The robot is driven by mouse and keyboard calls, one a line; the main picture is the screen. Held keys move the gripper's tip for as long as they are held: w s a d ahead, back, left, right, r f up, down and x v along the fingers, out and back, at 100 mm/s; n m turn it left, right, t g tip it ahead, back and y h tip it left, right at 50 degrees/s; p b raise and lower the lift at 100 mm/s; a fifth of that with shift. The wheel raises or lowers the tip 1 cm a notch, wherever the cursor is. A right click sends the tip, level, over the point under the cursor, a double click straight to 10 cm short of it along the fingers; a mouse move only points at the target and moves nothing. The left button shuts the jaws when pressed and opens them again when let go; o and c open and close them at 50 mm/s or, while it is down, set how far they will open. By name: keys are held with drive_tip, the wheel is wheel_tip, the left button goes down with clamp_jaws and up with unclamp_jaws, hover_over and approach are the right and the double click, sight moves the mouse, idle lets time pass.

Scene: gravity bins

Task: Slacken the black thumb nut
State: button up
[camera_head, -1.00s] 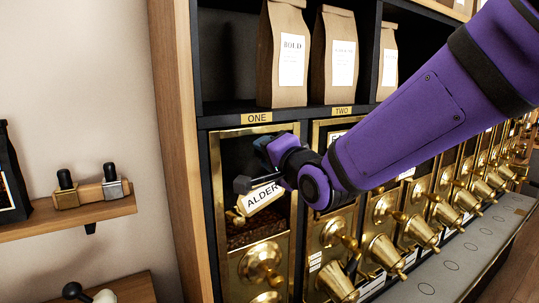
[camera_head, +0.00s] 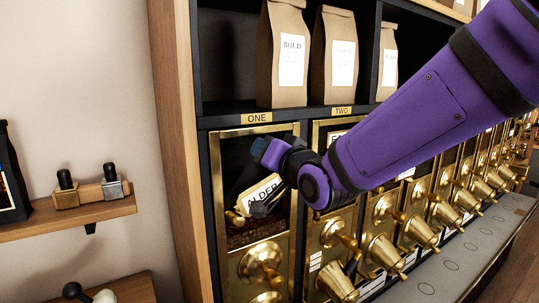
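I cannot make out a black thumb nut; it may be hidden by my gripper or lost against the dark window. My gripper (camera_head: 257,178) is in front of the upper part of bin ONE (camera_head: 214,185). Its two dark fingers stand apart, one above and one below, with nothing visible held between them. The lower finger overlaps the white ALDER label plate (camera_head: 262,190), which sits tilted with its right end higher. A small brass fitting (camera_head: 235,217) is at the plate's lower left. I cannot tell whether the finger touches the plate.
Brass knobs and spouts (camera_head: 262,262) run along the row of bins to the right. Paper bags (camera_head: 283,60) stand on the shelf above. A wooden side panel (camera_head: 172,120) borders bin ONE on the left. A wall shelf (camera_head: 100,208) holds a wooden block with black-handled pieces.

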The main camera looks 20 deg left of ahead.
drive_tip(key=shift+n, duration=1.3)
drive_tip(key=o, duration=0.9)
drive_tip(key=shift+o, duration=0.2)
drive_tip(key=shift+v, duration=2.5)
